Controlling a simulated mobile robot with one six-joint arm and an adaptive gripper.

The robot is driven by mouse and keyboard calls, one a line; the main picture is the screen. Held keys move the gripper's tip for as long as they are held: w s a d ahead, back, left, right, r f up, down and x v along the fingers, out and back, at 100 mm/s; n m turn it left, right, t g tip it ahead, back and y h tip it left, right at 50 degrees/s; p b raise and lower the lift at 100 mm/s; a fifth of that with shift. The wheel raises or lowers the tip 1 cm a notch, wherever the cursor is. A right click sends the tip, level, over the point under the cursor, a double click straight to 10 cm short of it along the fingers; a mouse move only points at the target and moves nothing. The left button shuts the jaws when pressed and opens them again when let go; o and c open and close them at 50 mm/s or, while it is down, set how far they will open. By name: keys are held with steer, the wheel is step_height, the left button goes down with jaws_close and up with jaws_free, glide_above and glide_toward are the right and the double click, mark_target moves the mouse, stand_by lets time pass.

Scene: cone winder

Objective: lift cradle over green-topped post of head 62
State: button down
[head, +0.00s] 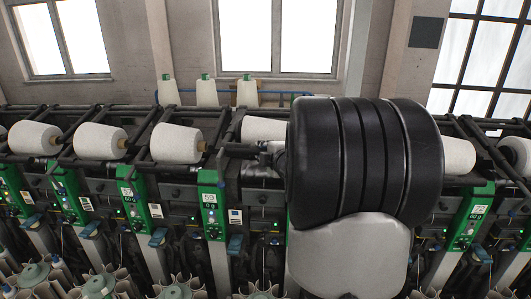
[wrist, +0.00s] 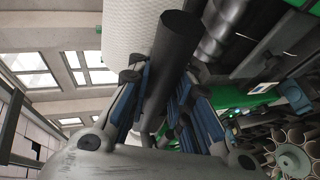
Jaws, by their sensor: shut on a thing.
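In the wrist view my gripper (wrist: 158,84) has its blue-sided fingers closed around a dark cylindrical bar, which I take to be the cradle's handle (wrist: 176,40). A white yarn package (wrist: 130,28) lies right behind the bar. In the head view my black wrist joints and pale arm link cover the winding head in front of me, and my gripper is mostly hidden behind them. White yarn (head: 262,129) shows just left of the arm. The post and number of head 62 cannot be made out; a green-topped post (head: 209,195) stands left of the arm.
More green-topped posts stand left (head: 133,200) and right (head: 472,215) along the machine. White packages (head: 176,143) lie in a row above them. Three cones (head: 206,92) stand on the rear rail. A petal-like holder (wrist: 292,160) shows at the wrist view's lower right.

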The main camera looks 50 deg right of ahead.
steer(key=shift+f, duration=0.3)
steer(key=c, duration=1.4)
jaws_free()
steer(key=shift+c, duration=0.2)
steer(key=shift+s+a+r, duration=0.1)
steer(key=shift+s+r, duration=0.1)
steer(key=shift+s, duration=0.1)
steer(key=v, duration=1.1)
steer(key=shift+s+a, duration=0.15)
